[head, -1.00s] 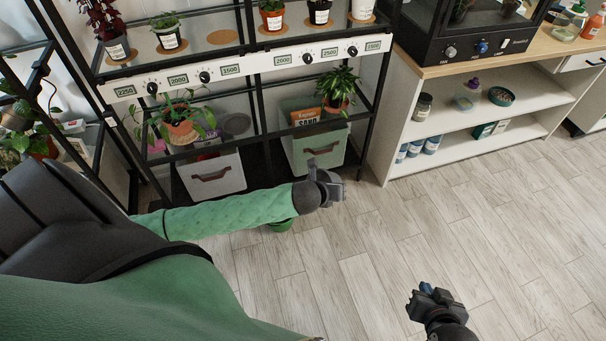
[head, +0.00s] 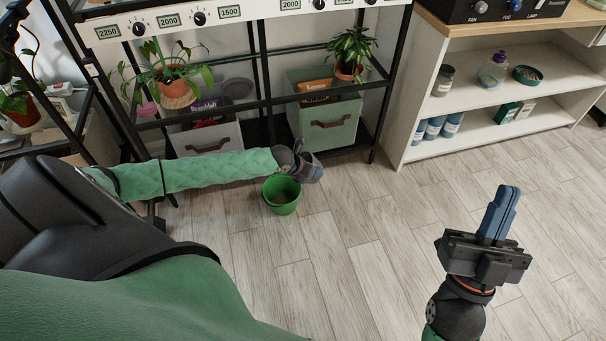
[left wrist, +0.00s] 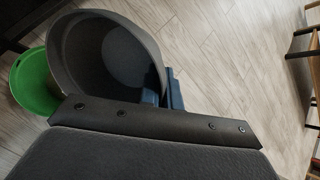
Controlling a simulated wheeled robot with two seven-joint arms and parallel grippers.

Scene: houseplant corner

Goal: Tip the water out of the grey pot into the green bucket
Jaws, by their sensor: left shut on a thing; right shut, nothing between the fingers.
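The grey pot (left wrist: 135,48) fills the upper left of the left wrist view, its open mouth facing the camera. Its inside looks plain grey; I cannot make out water. The blue fingers of my left gripper (left wrist: 166,92) are shut on its rim. In the head view my left gripper (head: 308,167) is just above and right of the green bucket (head: 283,205), and I cannot clearly tell the pot from the gripper there. The bucket stands upright on the floor; it also shows in the left wrist view (left wrist: 34,88), partly behind the pot. My right gripper (head: 499,216) is shut and empty, pointing up.
A black-framed plant rack (head: 262,75) stands behind the bucket, with a grey-green storage bin (head: 330,128) and a white bin (head: 207,140) at its foot. An open white cabinet (head: 480,107) is at the right. The wooden floor in front is clear.

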